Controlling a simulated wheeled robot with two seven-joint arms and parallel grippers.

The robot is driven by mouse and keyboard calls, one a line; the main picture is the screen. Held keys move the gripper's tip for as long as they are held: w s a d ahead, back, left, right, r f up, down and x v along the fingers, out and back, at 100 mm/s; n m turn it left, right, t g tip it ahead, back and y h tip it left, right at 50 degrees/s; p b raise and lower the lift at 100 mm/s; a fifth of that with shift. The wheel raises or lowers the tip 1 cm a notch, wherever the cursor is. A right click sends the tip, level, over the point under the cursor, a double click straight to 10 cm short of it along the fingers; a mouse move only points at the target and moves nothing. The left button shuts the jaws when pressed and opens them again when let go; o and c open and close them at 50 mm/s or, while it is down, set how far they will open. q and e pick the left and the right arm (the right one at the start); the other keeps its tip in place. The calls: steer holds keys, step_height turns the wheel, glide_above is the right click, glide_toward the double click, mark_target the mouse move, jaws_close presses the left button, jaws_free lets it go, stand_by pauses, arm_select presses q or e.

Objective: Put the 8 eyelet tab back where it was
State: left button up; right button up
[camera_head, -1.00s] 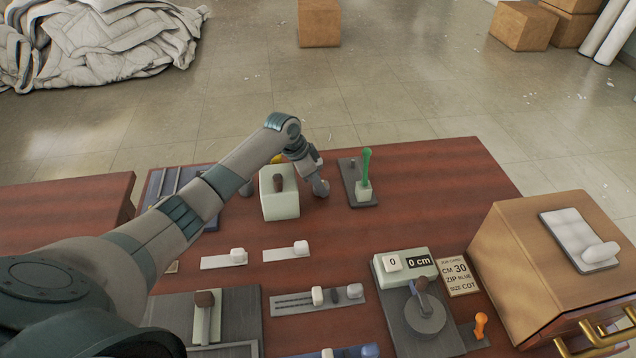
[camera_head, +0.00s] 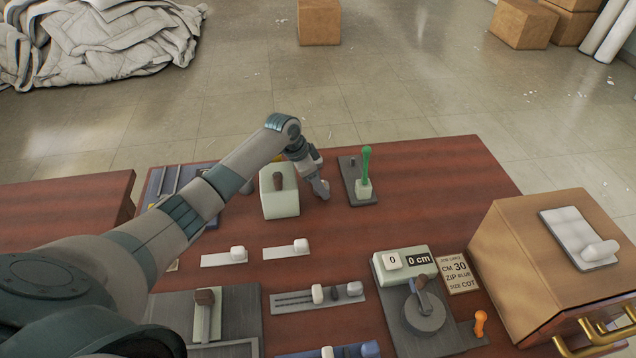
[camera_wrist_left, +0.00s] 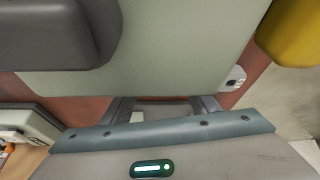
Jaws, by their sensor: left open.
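I cannot make out the 8 eyelet tab for certain in either view. My left gripper (camera_head: 320,187) is open, just right of a pale green box (camera_head: 280,203) with a dark brown handle (camera_head: 278,181) on top. In the left wrist view the pale green face (camera_wrist_left: 160,70) fills the middle, close in front of the gripper. A small pale piece with a dark round hole (camera_wrist_left: 236,78) shows at its right edge; I cannot tell what it is. My right gripper is not in view.
A green lever (camera_head: 365,165) on a dark plate stands right of the gripper. Slider plates (camera_head: 224,259) lie nearer. A counter (camera_head: 406,264), a label card (camera_head: 458,274) and a wooden box (camera_head: 510,245) stand at right. A blue-grey rack (camera_head: 155,186) is partly behind my arm. Bare table lies mid-right.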

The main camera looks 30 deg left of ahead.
arm_select(q)
steer(key=shift+s+a+r, duration=0.1)
steer(key=shift+a+r, duration=0.1)
steer(key=shift+r, duration=0.5)
steer(key=b+v, duration=0.1)
steer(key=v, duration=0.9)
steer(key=shift+s+r+b, duration=0.15)
steer(key=shift+r+b, duration=0.2)
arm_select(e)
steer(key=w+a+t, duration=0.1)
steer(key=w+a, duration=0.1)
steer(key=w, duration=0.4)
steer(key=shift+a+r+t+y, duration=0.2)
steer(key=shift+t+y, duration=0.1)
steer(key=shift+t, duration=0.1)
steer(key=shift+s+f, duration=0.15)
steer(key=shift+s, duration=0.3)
